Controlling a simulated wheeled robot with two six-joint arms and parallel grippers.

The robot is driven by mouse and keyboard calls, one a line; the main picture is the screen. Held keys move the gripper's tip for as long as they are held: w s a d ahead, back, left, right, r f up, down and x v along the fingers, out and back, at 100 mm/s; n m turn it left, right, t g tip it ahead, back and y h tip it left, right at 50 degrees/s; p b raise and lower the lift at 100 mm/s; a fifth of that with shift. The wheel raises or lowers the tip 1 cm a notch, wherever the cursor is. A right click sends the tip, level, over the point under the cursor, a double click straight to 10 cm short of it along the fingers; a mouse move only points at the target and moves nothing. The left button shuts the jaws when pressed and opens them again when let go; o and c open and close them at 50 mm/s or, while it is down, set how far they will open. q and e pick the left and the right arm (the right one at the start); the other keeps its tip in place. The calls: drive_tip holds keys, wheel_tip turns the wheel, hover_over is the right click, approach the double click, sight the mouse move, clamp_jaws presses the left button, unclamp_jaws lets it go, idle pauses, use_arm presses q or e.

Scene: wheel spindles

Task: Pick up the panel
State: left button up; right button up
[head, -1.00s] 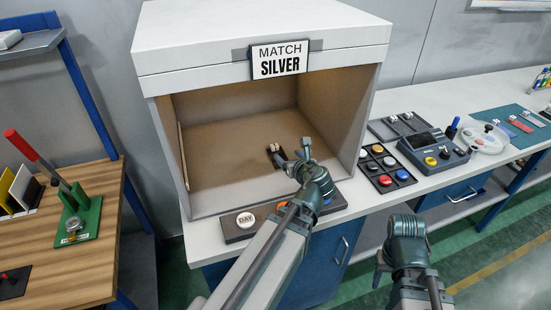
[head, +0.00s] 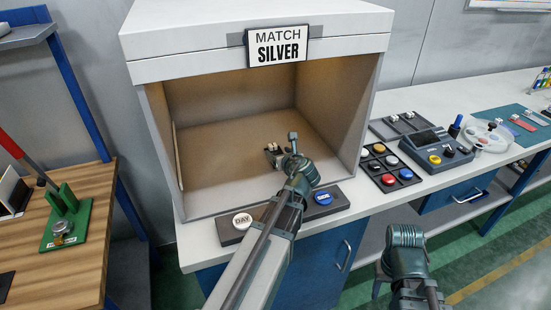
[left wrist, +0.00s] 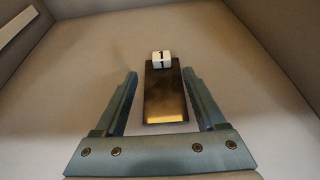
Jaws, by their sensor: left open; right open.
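A dark, narrow panel (left wrist: 165,95) with a bronze-gold sheen at its near end lies in the left wrist view, on the brown floor inside the booth. A white tag marked 1 (left wrist: 161,59) stands at its far end. My left gripper (head: 282,146) reaches into the booth. In the left wrist view my left gripper (left wrist: 160,74) is open, one finger on each side of the panel, with gaps visible on both sides. In the head view the panel is mostly hidden by my gripper. My right gripper (head: 381,277) hangs low in front of the bench, empty.
The booth (head: 155,75) has side walls, a roof and a MATCH SILVER sign (head: 278,47). A button strip (head: 228,235) lies along its front. A button tray (head: 365,167) and a grey meter (head: 430,150) stand at right. A wooden table (head: 80,280) is at left.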

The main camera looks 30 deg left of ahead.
sight(274, 147)
use_arm(q)
drive_tip(key=shift+w+a+f, duration=0.1)
drive_tip(key=shift+w+a, duration=0.05)
drive_tip(key=shift+a, duration=0.05)
drive_tip(key=b+x, duration=0.2)
drive_tip(key=x, duration=0.3)
drive_tip(key=shift+w, duration=0.25)
drive_tip(key=shift+s+d, duration=0.1)
clamp_jaws()
